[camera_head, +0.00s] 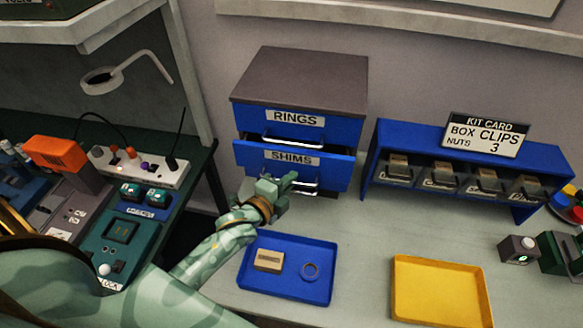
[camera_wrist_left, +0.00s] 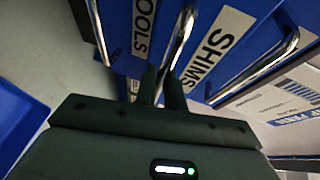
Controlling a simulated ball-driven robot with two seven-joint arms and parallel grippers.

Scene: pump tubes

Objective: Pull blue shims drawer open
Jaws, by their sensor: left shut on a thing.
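The blue shims drawer (camera_head: 331,170) is the SHIMS-labelled drawer below the RINGS drawer (camera_head: 340,130) in a grey-topped cabinet (camera_head: 310,75). Its front stands out a little from the cabinet, with a narrow dark gap along its top edge. My left gripper (camera_head: 290,181) is at the drawer's front, below the SHIMS label, shut on its metal handle. In the left wrist view, the two dark fingers of my left gripper (camera_wrist_left: 165,80) meet the shims handle (camera_wrist_left: 181,40), between the SHIMS label (camera_wrist_left: 216,50) and the TOOLS label (camera_wrist_left: 143,30). My right gripper is out of view.
A blue tray (camera_head: 280,293) with a tan block and a ring lies in front of the cabinet. A yellow tray (camera_head: 440,300) lies to its right. A blue bin rack (camera_head: 385,145) with a kit card (camera_head: 485,134) stands right of the cabinet. Bare tabletop lies between.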

